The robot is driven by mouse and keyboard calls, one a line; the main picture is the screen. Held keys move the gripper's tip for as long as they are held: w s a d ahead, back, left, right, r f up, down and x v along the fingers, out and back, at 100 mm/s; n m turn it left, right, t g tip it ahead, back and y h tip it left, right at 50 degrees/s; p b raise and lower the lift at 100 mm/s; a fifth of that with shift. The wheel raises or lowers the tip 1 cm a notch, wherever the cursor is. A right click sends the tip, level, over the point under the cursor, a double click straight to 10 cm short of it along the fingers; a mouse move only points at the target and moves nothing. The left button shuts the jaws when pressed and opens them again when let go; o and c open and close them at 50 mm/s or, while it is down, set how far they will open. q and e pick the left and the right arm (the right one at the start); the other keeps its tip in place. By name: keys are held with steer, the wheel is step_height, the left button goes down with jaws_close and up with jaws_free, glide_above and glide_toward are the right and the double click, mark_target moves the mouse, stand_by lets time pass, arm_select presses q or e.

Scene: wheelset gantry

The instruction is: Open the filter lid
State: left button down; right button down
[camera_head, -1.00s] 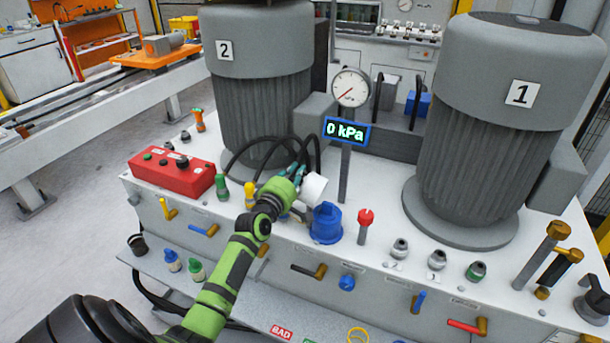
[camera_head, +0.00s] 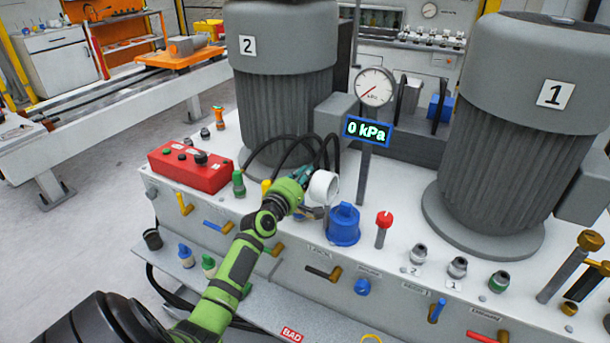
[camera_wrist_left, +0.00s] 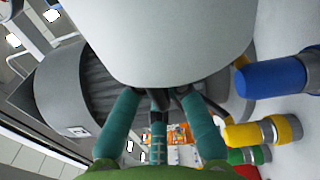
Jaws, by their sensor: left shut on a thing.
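A white round cap-like piece (camera_head: 324,187), which looks like the filter lid, is tilted over the grey-white bench top, left of a blue capped fitting (camera_head: 343,225). A ring-like round end with a grey middle faces the head camera. My left gripper (camera_head: 300,180) has its teal fingers at the left side of this piece and is shut on it. The finger contact and whatever lies under the piece are largely hidden. My right gripper is out of view.
Black hoses (camera_head: 285,150) arch just behind the gripper. Motor 2 (camera_head: 285,90) and motor 1 (camera_head: 510,130) stand behind. A gauge post (camera_head: 364,175), a red-topped pin (camera_head: 383,220) and a red control box (camera_head: 190,167) are nearby. Valve handles line the bench front.

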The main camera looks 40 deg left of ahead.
arm_select(q)
steer(key=shift+f, duration=0.1)
steer(key=c, duration=1.4)
jaws_free()
steer(key=shift+o, duration=0.2)
steer(key=shift+s+d, duration=0.1)
steer(key=shift+s, duration=0.2)
steer(key=v, duration=1.1)
steer(key=shift+s, duration=0.2)
steer(key=shift+f, duration=0.1)
